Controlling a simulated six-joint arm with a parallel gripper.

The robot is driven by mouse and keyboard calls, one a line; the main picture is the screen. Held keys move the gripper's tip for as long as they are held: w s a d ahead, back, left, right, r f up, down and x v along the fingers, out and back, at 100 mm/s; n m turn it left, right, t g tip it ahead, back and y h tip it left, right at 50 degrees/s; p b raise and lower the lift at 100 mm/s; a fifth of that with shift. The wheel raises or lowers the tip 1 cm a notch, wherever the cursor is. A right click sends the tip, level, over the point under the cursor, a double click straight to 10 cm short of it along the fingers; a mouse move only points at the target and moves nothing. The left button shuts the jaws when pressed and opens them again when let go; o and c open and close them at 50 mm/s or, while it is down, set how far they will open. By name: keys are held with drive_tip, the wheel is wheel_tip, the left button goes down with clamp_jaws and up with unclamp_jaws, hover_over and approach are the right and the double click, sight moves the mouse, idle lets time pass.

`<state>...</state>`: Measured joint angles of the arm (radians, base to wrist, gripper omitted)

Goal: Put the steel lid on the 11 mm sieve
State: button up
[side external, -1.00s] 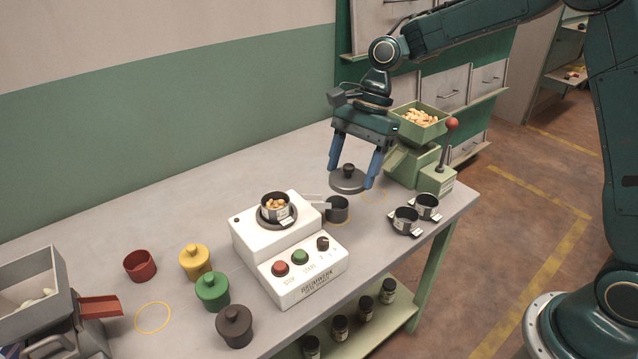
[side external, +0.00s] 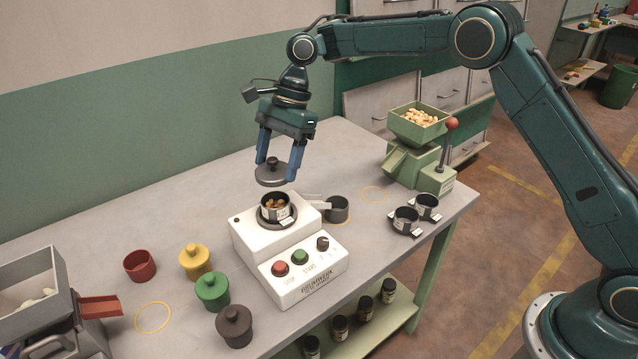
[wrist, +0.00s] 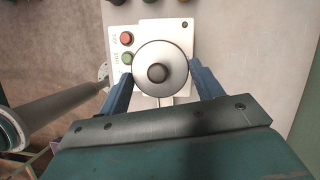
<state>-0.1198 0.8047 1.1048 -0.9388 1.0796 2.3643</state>
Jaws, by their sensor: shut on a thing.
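My gripper (side external: 279,172) is shut on the round steel lid (side external: 271,175), which has a dark knob on top. It holds the lid level, a little above the sieve (side external: 275,206) and apart from it. The sieve is a dark metal cup with nuts in it and a white label, seated on the white shaker machine (side external: 242,236). I cannot read the size on the label. In the wrist view the lid (wrist: 148,58) lies between the two blue fingers and hides the sieve below it.
The machine's front has red, green and black knobs. A dark handled pan (side external: 337,210) stands right of it, and two more sieves (side external: 405,222) sit on a rack further right. A green hopper (side external: 418,125) is behind. Yellow (side external: 195,262), green and dark lidded pots stand left.

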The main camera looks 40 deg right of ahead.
sight(278, 185)
drive_tip(key=shift+a+f, duration=0.15)
drive_tip(key=shift+f, duration=2.7)
drive_tip(key=shift+f, duration=0.5)
idle(0.7)
drive_tip(key=o, duration=1.3)
drive_tip(key=shift+c, duration=0.2)
drive_tip(key=shift+w+r, duration=0.1)
drive_tip(key=shift+r, duration=0.05)
drive_tip(key=shift+r, duration=3.4)
